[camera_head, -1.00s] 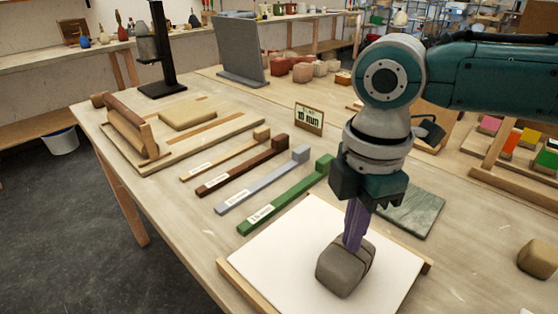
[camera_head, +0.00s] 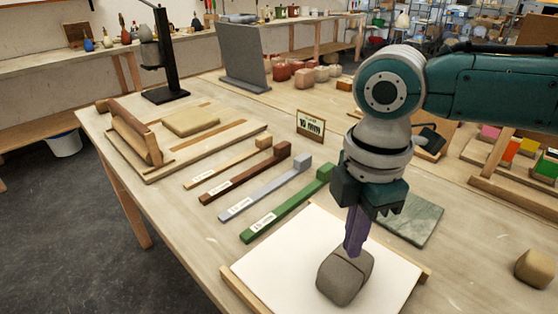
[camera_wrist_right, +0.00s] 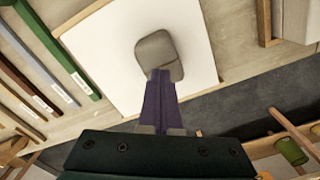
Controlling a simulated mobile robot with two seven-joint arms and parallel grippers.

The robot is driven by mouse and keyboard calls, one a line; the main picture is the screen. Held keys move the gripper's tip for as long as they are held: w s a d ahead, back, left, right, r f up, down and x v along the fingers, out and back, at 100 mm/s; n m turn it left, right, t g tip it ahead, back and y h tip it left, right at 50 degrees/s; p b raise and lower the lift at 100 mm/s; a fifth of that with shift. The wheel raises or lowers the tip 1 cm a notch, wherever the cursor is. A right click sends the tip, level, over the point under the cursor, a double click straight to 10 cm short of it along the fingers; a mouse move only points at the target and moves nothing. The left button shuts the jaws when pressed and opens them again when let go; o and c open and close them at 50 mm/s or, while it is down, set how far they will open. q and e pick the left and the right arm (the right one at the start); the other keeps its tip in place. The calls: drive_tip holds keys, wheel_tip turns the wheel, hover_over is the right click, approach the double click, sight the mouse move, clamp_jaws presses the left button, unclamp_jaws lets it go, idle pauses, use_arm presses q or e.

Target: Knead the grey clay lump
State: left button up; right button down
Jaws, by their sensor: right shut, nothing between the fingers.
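The grey clay lump (camera_head: 343,277) sits on a white board (camera_head: 285,262) with wooden edging at the front of the table. It is a rounded block with a crease across its top. It also shows in the right wrist view (camera_wrist_right: 158,57). My right gripper (camera_head: 353,252) points down with its purple fingers shut and empty. The fingertips are at the lump's top, seemingly touching it or just above; I cannot tell which. In the right wrist view the fingertips (camera_wrist_right: 160,74) overlap the lump's near edge. My left gripper is not in view.
Several thickness strips, including a green one (camera_head: 290,203), lie left of the board. A sign (camera_head: 310,124) stands behind them. A green stone slab (camera_head: 412,220) lies behind the board. A tan lump (camera_head: 536,267) sits at the right.

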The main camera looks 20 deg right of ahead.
sight(348, 261)
drive_tip(key=shift+f, duration=0.25)
idle(0.3)
drive_tip(key=shift+f+b, duration=0.75)
drive_tip(key=shift+f, duration=0.1)
wheel_tip(348, 261, up, 2)
drive_tip(key=p, duration=0.2)
drive_tip(key=shift+r+p, duration=0.2)
drive_tip(key=shift+p, duration=0.2)
drive_tip(key=shift+f, duration=0.1)
wheel_tip(348, 261, up, 6)
drive_tip(key=p, duration=0.6)
drive_tip(key=shift+p, duration=0.3)
